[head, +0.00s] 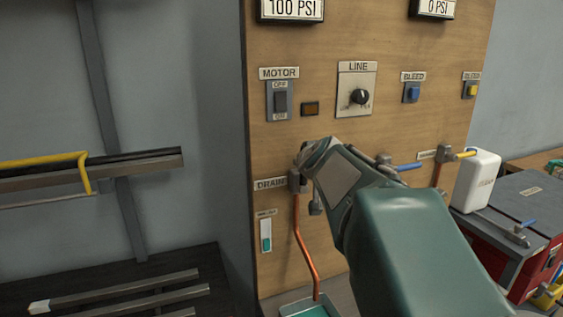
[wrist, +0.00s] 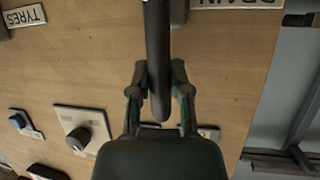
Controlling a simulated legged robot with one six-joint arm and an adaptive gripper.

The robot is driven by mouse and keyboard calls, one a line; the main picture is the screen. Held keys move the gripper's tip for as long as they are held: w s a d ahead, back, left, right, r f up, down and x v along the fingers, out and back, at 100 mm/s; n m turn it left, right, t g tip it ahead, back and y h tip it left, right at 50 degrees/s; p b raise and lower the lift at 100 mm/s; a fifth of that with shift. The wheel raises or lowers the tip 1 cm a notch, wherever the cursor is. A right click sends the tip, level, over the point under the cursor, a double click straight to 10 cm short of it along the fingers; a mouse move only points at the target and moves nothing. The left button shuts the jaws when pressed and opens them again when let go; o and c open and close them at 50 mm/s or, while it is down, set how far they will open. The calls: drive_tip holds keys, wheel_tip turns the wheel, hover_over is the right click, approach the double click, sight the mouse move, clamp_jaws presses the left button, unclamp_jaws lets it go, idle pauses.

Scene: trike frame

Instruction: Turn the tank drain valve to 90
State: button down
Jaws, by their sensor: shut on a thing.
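The drain valve (head: 295,181) is on the wooden panel, just right of the DRAIN label (head: 270,184), with a copper pipe running down from it. In the head view my arm's end covers most of the valve's lever. In the wrist view the dark lever (wrist: 158,40) comes in from the top edge, next to the upside-down DRAIN label (wrist: 238,3). My gripper (wrist: 160,76) has one finger on each side of the lever and is shut on it. The lever's free end shows between the fingers. The lever's exact angle cannot be told.
The panel also bears the MOTOR switch (head: 280,101), LINE knob (head: 359,97), BLEED button (head: 412,92) and a blue-handled valve (head: 408,167). A white bottle (head: 477,181) stands at the right. A green tray (head: 310,308) lies below the pipe.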

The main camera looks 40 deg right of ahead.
drive_tip(key=shift+f, duration=0.1)
drive_tip(key=c, duration=0.5)
unclamp_jaws()
drive_tip(key=shift+w, duration=0.1)
drive_tip(key=shift+c, duration=0.2)
drive_tip(key=shift+a, duration=0.1)
drive_tip(key=v, duration=0.7)
drive_tip(key=shift+s, duration=0.2)
drive_tip(key=shift+a, duration=0.1)
